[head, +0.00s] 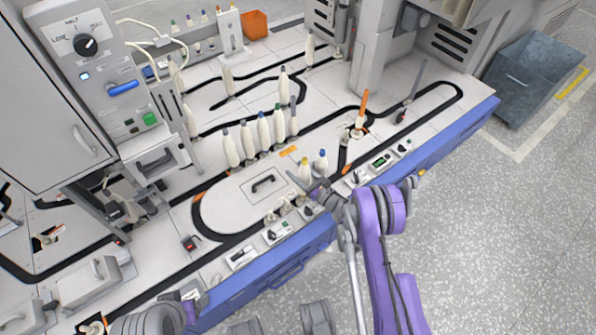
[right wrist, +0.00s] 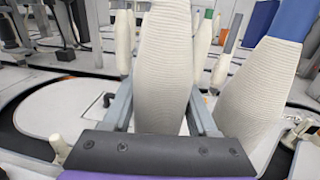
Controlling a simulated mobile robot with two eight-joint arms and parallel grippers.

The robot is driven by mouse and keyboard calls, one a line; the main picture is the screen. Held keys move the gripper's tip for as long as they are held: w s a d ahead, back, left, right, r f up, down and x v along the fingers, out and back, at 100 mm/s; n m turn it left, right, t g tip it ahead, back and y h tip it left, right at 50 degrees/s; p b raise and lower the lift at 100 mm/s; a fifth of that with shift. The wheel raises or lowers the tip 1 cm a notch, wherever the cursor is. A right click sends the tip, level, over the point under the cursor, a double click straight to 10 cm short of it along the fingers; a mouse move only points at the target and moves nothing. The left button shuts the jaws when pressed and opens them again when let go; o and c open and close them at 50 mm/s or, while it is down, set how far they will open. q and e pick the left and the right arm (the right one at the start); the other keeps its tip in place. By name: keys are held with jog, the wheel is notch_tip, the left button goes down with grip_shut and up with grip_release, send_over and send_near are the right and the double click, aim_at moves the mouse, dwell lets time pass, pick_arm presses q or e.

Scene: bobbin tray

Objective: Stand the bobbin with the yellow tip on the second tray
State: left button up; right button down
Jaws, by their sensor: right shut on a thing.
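The bobbin with the yellow tip (head: 304,171) is cream and stands upright over the front of the machine table. My right gripper (head: 308,184) is shut around its lower part. In the right wrist view the held bobbin (right wrist: 165,65) fills the middle between the fingers, its tip cut off by the frame. A blue-tipped bobbin (head: 322,161) stands close to its right; it also shows in the right wrist view (right wrist: 250,95). Small trays sit along the dark track; I cannot tell which is second. My left gripper (head: 188,296) is at the bottom edge, its jaws unclear.
A pale oval plate (head: 240,200) with a black handle lies left of my right gripper.

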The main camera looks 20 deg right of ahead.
jog(key=shift+f, duration=0.65)
dwell(0.4)
jog(key=shift+c, duration=2.3)
grip_release()
pick_arm(q)
jog(key=shift+s, duration=0.1)
pick_arm(e)
jog(key=shift+s, duration=0.1)
